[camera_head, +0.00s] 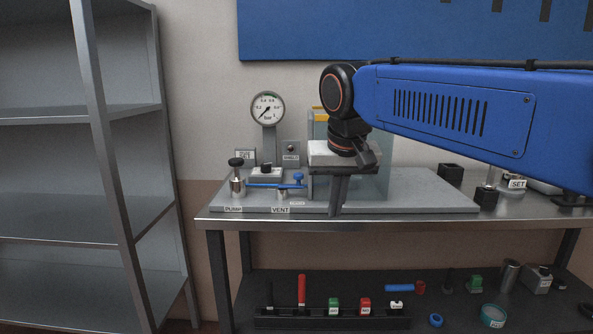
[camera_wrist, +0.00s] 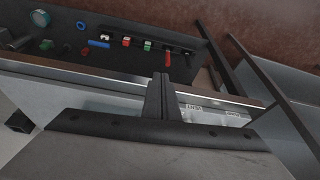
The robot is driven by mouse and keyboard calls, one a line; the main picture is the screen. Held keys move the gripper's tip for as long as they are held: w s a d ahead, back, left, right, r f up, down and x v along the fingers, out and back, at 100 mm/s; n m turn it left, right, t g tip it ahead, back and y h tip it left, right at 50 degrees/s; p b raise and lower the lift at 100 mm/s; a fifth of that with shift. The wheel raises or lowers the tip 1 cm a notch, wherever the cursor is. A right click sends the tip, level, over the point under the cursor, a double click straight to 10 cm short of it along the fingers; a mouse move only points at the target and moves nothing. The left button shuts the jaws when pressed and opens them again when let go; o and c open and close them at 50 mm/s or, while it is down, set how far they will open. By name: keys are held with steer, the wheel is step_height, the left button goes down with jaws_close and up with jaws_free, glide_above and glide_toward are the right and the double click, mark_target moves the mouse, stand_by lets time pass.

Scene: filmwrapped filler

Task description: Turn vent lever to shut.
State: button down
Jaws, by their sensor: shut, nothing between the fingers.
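The blue vent lever (camera_head: 268,186) lies roughly level along the front of the grey panel base, above the VENT label (camera_head: 280,210). A blue knob (camera_head: 298,178) stands up at its right end. My gripper (camera_head: 338,211) is shut and empty, pointing down to the right of the lever, apart from it in the picture; the depth gap is hard to tell. In the wrist view my closed fingers (camera_wrist: 162,80) show in the middle, with the VENT label (camera_wrist: 194,107) to their right. I cannot make out the lever there.
A black-topped pump handle (camera_head: 237,178) stands left of the lever. The pressure gauge (camera_head: 268,108) rises behind, and a clear chamber (camera_head: 376,180) stands behind my gripper. Small parts lie on the lower shelf (camera_head: 456,282). A metal rack (camera_head: 95,200) stands at the left.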

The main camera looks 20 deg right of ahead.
steer(key=w+a+r+m, duration=0.2)
steer(key=w+a+r, duration=0.4)
steer(key=w+r, duration=0.6)
steer(key=shift+a+r+m+g+h, duration=0.2)
steer(key=shift+r+m+g+h, duration=0.1)
steer(key=shift+m+h, duration=0.1)
steer(key=shift+f, duration=0.2)
steer(key=shift+w+d+f, duration=0.55)
steer(key=shift+w+f, duration=0.5)
steer(key=shift+f, duration=0.6)
steer(key=shift+w+d+f, duration=0.5)
steer(key=shift+w+f, duration=0.55)
steer(key=shift+f, duration=0.6)
steer(key=shift+w+d+f, duration=0.55)
steer(key=shift+w+f, duration=0.5)
steer(key=shift+f, duration=0.6)
